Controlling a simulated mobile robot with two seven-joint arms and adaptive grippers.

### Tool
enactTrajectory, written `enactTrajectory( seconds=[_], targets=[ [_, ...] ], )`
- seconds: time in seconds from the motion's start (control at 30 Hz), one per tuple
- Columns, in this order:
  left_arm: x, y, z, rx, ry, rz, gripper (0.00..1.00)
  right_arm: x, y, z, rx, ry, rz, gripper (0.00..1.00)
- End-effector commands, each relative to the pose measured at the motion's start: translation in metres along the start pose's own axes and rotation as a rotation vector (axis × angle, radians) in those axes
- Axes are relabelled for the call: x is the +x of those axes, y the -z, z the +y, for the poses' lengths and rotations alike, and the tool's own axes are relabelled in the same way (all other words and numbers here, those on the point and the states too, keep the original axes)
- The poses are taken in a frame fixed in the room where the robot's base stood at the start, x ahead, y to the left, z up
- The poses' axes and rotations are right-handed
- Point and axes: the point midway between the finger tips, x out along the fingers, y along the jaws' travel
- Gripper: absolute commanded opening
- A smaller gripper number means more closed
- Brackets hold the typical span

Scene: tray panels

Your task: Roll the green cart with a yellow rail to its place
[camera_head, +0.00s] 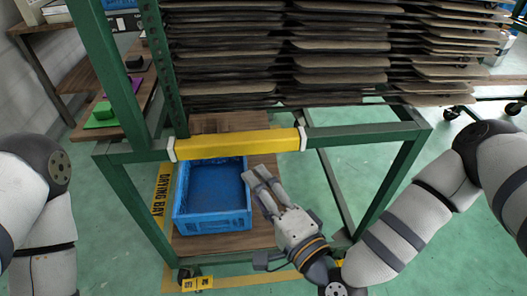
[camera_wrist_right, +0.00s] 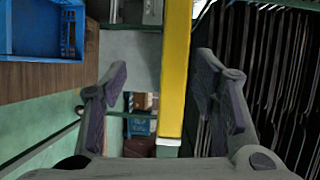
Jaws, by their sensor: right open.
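The green cart (camera_head: 345,135) stands in front of me, with a yellow rail (camera_head: 237,144) across its near side. The rail also shows in the right wrist view (camera_wrist_right: 175,70), running upright in the picture between the two fingers. My right gripper (camera_head: 257,174) is open, its fingertips just below the rail's right part in the head view. No contact with the rail shows. I cannot tell how far the rail lies from the fingers. My left arm is at the left edge of the head view, and its gripper is out of view.
The cart carries stacked brown-edged panels (camera_head: 340,62) above and a blue crate (camera_head: 213,222) on its low wooden shelf. A yellow floor marking reading "DRYING BAY" (camera_head: 161,197) lies at the shelf's left. A wooden bench (camera_head: 85,80) stands at the left. Green floor is clear at left front.

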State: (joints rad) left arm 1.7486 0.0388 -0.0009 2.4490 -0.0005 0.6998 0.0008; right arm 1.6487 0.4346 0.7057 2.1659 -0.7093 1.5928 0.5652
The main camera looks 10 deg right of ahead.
Motion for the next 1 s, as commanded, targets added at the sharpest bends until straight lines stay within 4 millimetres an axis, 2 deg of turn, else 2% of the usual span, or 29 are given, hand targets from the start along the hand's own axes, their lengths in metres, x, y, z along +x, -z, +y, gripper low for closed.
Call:
enactTrajectory(
  seconds=[0.03, 0.13, 0.4, 0.6, 0.73, 0.97, 1.0],
  targets=[
    [0.001, -0.001, 0.0, 0.0, 0.0, -0.003, 0.0, 0.005, 0.008, -0.01, 0.025, 0.043, 0.03, 0.54],
    [0.001, -0.001, 0.0, 0.0, 0.0, -0.003, 0.0, 0.016, 0.013, -0.019, 0.041, 0.078, 0.049, 0.54],
    [0.004, -0.002, 0.0, 0.001, 0.0, -0.01, 0.0, 0.081, 0.015, -0.023, 0.038, 0.073, 0.045, 0.54],
    [0.007, -0.004, 0.0, 0.001, 0.001, -0.019, 0.0, 0.117, 0.016, -0.024, 0.037, 0.069, 0.044, 0.54],
    [0.007, -0.004, 0.0, 0.001, 0.001, -0.02, 0.0, 0.126, 0.016, -0.025, 0.038, 0.068, 0.043, 0.54],
    [0.007, -0.004, 0.0, 0.001, 0.001, -0.02, 0.0, 0.126, 0.016, -0.025, 0.037, 0.068, 0.043, 0.54],
    [0.007, -0.004, 0.0, 0.001, 0.001, -0.019, 0.0, 0.126, 0.016, -0.025, 0.037, 0.068, 0.043, 0.45]
  ],
)
